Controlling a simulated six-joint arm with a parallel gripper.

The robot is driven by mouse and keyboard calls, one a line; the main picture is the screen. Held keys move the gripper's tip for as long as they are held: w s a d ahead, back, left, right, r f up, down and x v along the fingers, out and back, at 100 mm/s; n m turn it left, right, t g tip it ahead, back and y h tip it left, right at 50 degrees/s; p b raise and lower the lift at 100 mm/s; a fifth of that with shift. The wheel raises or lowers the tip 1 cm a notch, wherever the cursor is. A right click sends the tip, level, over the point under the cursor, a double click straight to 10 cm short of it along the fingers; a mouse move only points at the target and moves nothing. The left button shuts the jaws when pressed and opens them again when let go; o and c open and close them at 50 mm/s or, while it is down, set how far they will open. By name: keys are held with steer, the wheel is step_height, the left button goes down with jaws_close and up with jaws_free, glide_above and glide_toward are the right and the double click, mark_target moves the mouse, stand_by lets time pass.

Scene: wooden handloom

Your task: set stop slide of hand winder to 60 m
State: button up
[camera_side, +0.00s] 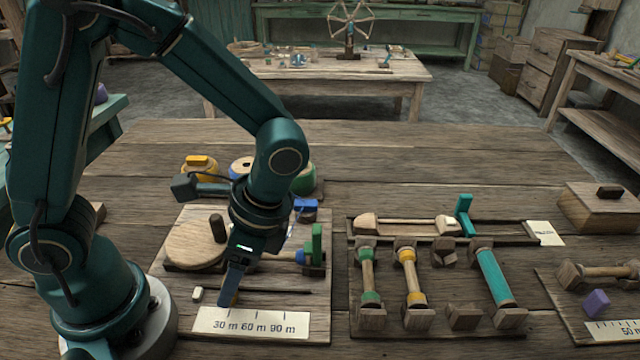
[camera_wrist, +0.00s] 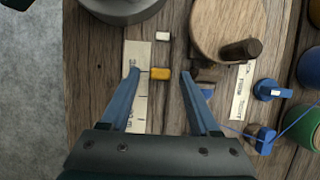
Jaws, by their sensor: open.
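The hand winder has a wooden disc (camera_side: 194,240) with a dark upright handle (camera_side: 217,227); the disc also shows in the wrist view (camera_wrist: 215,22). The yellow stop slide (camera_wrist: 160,74) lies between my open fingers in the wrist view, apart from both. The white scale strip (camera_side: 253,323) reads 30 m, 60 m and 90 m. The slide appears nearer the 30 m mark than the 60 m mark.
A small white block (camera_side: 197,294) lies left of the slide. A blue clip (camera_wrist: 266,90) and green post (camera_side: 317,245) stand on the winder board's right. A rack with bobbins (camera_side: 410,277) is further right. A lidded wooden box (camera_side: 600,212) stands at the far right.

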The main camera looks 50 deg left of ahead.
steer(key=shift+x, duration=1.4)
jaws_close()
stand_by(0.5)
